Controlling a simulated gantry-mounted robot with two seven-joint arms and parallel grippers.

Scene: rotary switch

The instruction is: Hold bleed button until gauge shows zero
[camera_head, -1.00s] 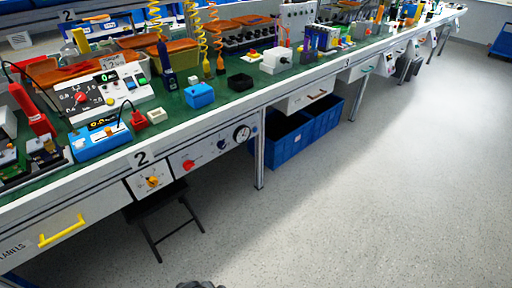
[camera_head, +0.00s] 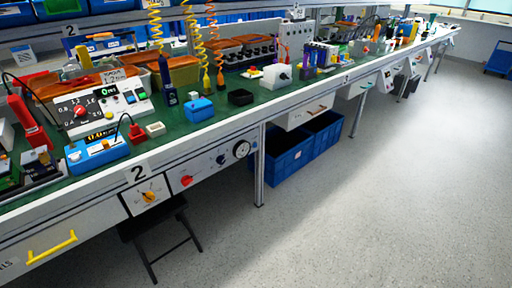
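A round gauge (camera_head: 241,149) with a white face and dark rim sits on the white front panel (camera_head: 205,167) under the bench edge. Its reading is too small to tell. To its left on the same panel are a small dark blue knob or button (camera_head: 221,159) and a red knob or button (camera_head: 186,180). I cannot tell which is the bleed button. A yellow-orange rotary knob (camera_head: 149,197) is on a separate white plate further left. Neither of my grippers is in view, and nothing touches the panel.
A black stool (camera_head: 165,232) stands under the bench below the rotary knob. A bench leg (camera_head: 260,165) and blue crates (camera_head: 290,158) are right of the gauge. Tools and boxes crowd the green benchtop (camera_head: 175,127). The grey floor (camera_head: 380,200) in front is clear.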

